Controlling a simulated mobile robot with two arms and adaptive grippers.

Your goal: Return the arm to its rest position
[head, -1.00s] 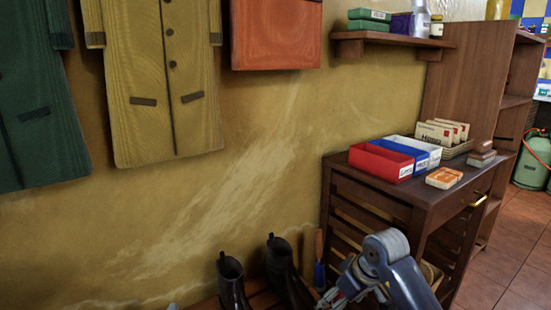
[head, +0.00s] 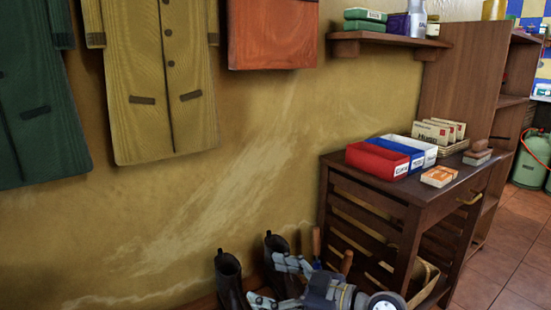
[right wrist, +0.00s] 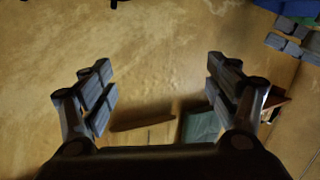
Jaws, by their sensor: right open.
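My right gripper (head: 275,281) is low in the head view, in front of the dark boots (head: 229,280) and left of the wooden cabinet (head: 400,205). In the right wrist view its two fingers (right wrist: 160,95) stand wide apart with nothing between them. The yellow-brown surface behind the fingers fills most of that view. My left gripper does not show in the head view.
The cabinet holds a red bin (head: 377,160), blue and white bins and a basket of cards (head: 438,133). Coats (head: 150,85) hang on the wall. A shelf (head: 388,38) is above. Tiled floor (head: 490,265) is open at the right.

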